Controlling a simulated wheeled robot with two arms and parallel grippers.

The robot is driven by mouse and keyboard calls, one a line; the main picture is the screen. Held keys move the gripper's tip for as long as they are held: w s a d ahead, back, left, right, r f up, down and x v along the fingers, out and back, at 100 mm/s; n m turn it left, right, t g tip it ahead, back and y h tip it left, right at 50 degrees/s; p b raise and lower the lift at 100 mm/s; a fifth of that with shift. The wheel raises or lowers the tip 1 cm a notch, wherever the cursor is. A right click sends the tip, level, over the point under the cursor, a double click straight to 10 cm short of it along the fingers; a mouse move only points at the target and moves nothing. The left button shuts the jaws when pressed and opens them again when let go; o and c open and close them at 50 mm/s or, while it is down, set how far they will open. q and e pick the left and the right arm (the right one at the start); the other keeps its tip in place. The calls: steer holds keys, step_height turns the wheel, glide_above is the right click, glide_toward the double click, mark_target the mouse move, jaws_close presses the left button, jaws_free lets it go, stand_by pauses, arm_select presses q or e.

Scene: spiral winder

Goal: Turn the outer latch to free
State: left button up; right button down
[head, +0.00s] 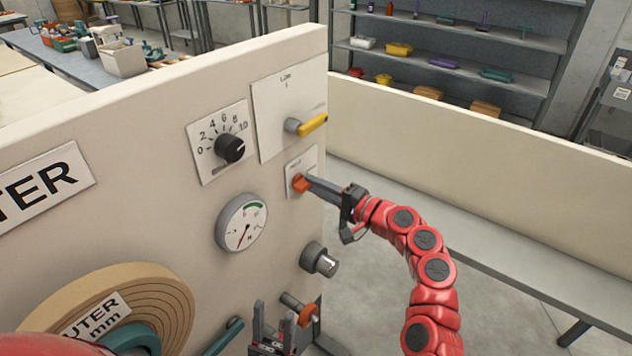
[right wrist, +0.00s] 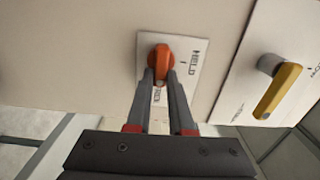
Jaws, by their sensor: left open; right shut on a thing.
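An orange latch knob (head: 299,184) sits on a small white plate (head: 294,166) near the right end of the cream panel. My right gripper (head: 308,183) is shut on this knob. In the right wrist view its two fingertips (right wrist: 160,76) lie on both sides of the orange knob (right wrist: 160,57). The plate there reads HELD beside a short mark; the lettering below is partly hidden by the fingers. My left gripper (head: 273,318) is open and empty at the bottom of the head view, in front of the panel's lower part.
A yellow lever (head: 313,124) is above the latch, with a black dial (head: 230,149) and a gauge (head: 242,223) to the left. A grey knob (head: 320,259) and another orange-ended part (head: 306,314) are below. A brown spiral roll (head: 165,300) is at lower left.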

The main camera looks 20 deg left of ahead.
steer(key=shift+f, duration=0.1)
stand_by(0.4)
steer(key=c, duration=0.8)
jaws_free()
steer(key=shift+d, duration=0.1)
steer(key=b+v, duration=0.3)
steer(key=v, duration=1.4)
